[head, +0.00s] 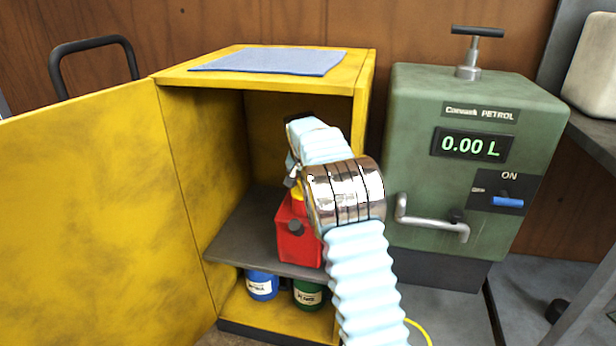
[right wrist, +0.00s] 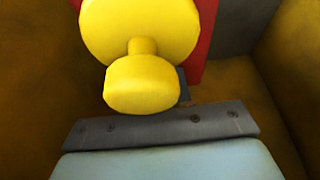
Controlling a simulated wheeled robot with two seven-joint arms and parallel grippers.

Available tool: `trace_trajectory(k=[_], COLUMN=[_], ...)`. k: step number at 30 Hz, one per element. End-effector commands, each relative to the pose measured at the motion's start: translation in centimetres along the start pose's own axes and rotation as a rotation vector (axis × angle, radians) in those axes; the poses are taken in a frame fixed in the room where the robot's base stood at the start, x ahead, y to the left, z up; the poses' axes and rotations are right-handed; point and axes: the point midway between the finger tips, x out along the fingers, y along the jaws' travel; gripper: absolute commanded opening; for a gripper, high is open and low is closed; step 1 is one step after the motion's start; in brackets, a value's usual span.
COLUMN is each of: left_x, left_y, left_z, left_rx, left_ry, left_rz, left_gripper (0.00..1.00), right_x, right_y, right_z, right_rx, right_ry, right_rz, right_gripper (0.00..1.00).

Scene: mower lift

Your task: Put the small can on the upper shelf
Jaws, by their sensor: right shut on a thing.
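The small red can (head: 297,235) with a yellow cap is inside the yellow cabinet, at the upper shelf (head: 240,233). Its base is close to the grey shelf surface; I cannot tell if it bears on it. My right arm reaches into the cabinet from the front and hides part of the can. My right gripper (head: 292,174) is shut on the can, its fingers mostly hidden. In the right wrist view, the yellow cap (right wrist: 142,85) is large in front of the gripper, with red can body (right wrist: 205,40) behind it. My left gripper is not in view.
The cabinet door (head: 95,200) stands open at left. Blue (head: 262,286) and green (head: 308,293) containers stand below the shelf. A grey-blue cloth (head: 270,62) lies on the cabinet top. A green petrol pump (head: 420,130) stands close at right. The shelf's left part is clear.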

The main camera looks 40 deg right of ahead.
Motion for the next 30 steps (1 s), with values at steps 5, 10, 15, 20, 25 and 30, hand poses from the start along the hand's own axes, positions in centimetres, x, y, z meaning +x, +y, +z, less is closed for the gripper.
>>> trace_trajectory(k=[5, 10, 15, 20, 25, 30], left_x=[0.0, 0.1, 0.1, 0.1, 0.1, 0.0], left_y=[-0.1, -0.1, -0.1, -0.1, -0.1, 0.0], left_z=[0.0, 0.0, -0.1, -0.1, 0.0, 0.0], left_rx=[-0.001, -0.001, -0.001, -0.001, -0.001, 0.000], left_ry=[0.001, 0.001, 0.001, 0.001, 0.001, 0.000], left_rz=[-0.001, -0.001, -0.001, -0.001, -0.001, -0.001], left_gripper=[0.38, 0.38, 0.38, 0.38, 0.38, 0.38], right_x=[0.4, 0.4, 0.8, 0.8, 0.8, -0.2], right_y=[0.0, 0.0, 0.1, 0.1, 0.1, 0.0], right_z=[0.1, 0.1, 0.3, 0.3, 0.3, 0.2], right_rx=[0.001, 0.001, 0.000, 0.000, 0.000, 0.000], right_ry=[0.006, 0.006, 0.001, 0.001, 0.001, 0.002], right_rz=[-0.002, -0.002, 0.001, 0.001, 0.001, -0.001], right_gripper=[0.00, 0.00, 0.30, 0.44, 0.44, 0.44])
